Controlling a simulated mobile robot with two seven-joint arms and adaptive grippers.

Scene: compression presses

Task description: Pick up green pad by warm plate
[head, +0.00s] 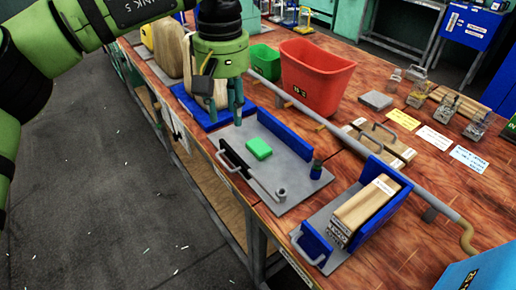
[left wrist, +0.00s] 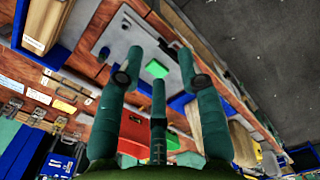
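The green pad (head: 258,148) is a small bright block lying flat on a grey metal plate (head: 290,174) with a blue back wall and a front handle. In the left wrist view the pad (left wrist: 156,68) shows between the spread fingers. My left gripper (head: 228,118), with teal fingers pointing down, is above and left of the pad in the head view, apart from it. It is open and empty. I cannot tell which plate is the warm one. My right gripper is not in view.
A red bin (head: 315,77) and a green bin (head: 264,61) stand behind. A second press holds a wooden block (head: 365,207). A grey pipe runs along the table.

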